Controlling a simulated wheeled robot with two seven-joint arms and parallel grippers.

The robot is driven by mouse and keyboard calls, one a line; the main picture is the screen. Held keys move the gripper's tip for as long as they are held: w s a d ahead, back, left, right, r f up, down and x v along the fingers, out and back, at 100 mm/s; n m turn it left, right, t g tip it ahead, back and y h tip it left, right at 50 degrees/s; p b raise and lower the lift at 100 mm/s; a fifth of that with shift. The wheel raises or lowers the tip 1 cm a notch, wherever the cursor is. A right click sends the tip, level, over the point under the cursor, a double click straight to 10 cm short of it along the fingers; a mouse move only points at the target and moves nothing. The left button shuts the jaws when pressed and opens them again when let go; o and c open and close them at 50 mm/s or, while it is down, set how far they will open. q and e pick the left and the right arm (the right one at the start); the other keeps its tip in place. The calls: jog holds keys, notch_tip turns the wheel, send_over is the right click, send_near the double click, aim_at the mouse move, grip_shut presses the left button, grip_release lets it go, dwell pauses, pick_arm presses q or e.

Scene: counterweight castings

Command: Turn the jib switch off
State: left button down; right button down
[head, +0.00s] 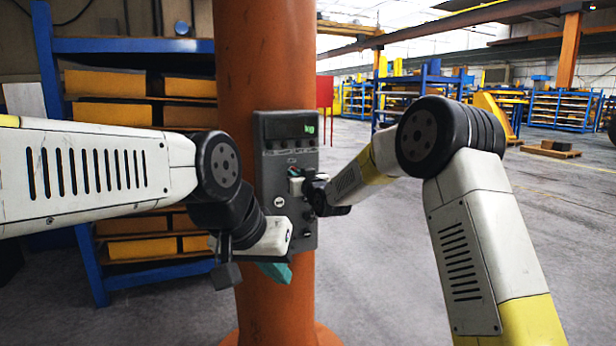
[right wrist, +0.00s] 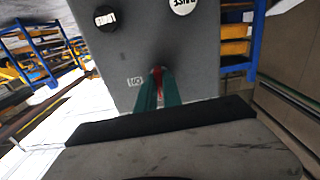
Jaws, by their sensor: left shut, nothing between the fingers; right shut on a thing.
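A grey control box (head: 272,150) with a small display is fixed to the orange column (head: 262,70). The jib switch, a small red lever (right wrist: 157,77), sticks out of the box face in the right wrist view. My right gripper (right wrist: 158,86) is shut on that lever with its teal fingers on either side. My left gripper (head: 277,272) is shut and empty, low in front of the column, just below the box.
A black button (right wrist: 106,17) and a white button (right wrist: 182,5) are on the box near the lever. A blue rack (head: 115,46) with yellow bins stands behind my left arm. The floor (head: 390,270) to the right of the column is open.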

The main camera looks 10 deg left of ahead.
jog(key=shift+f, duration=0.1)
jog(key=c, duration=1.5)
grip_release()
jog(key=v, duration=0.7)
jog(key=shift+s+d, duration=0.25)
jog(key=shift+s, duration=0.1)
